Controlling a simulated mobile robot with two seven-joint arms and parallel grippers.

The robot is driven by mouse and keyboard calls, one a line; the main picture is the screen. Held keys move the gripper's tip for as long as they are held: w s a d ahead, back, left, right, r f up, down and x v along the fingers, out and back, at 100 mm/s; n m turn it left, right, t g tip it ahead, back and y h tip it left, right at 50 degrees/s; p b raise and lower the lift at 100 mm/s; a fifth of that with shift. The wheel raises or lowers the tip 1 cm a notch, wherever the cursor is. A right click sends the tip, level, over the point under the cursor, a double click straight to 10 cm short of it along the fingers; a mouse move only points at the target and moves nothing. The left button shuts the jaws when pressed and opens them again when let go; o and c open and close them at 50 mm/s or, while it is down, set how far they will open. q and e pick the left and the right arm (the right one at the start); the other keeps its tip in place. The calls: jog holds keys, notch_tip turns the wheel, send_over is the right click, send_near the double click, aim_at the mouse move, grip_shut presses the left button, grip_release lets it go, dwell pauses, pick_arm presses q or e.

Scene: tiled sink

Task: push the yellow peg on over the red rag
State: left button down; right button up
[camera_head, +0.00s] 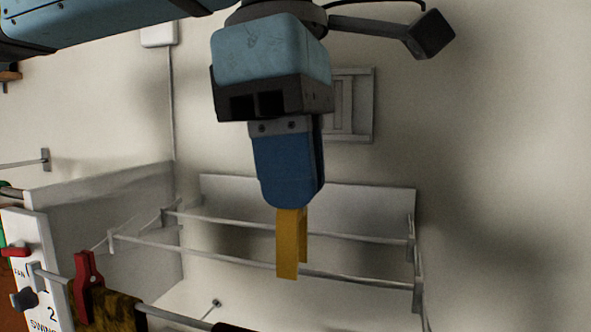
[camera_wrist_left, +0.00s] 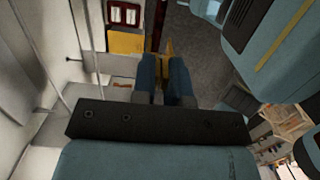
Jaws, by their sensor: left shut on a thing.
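My left gripper (camera_head: 290,207) is shut on the yellow peg (camera_head: 289,245), which hangs below the fingertips with its legs pointing down. The peg is in the air, in front of the thin rails as seen from the head. In the left wrist view the peg (camera_wrist_left: 169,48) shows just beyond the fingers (camera_wrist_left: 166,68). A dark reddish cloth edge (camera_head: 232,328), perhaps the red rag, shows at the bottom of the head view; most of it is cut off. A dark red strip (camera_wrist_left: 157,25) in the wrist view may be the same rag. My right gripper is not in view.
A red peg (camera_head: 86,272) sits on a patterned brown cloth (camera_head: 112,308) on the front rail (camera_head: 175,318) at lower left. Thin rails (camera_head: 340,281) cross behind the yellow peg. A white sign (camera_head: 38,285) stands at far left. The wall at right is bare.

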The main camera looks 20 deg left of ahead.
aim_at(292, 244)
pick_arm(q)
jog(key=shift+s+f+b, duration=0.35)
jog(key=shift+s+f, duration=0.05)
jog(key=shift+f, duration=0.1)
jog(key=f, duration=0.1)
jog(key=f+b, duration=0.2)
jog(key=shift+w+f, duration=0.15)
jog(key=shift+w, duration=0.15)
jog(key=shift+s+f, duration=0.15)
jog(key=shift+f, duration=0.35)
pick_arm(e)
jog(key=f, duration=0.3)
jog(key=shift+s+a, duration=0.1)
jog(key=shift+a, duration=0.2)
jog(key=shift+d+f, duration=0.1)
pick_arm(q)
jog(key=shift+b, duration=0.6)
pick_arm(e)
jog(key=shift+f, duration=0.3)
pick_arm(q)
jog(key=shift+f+b, duration=2.15)
jog(key=shift+f, duration=0.5)
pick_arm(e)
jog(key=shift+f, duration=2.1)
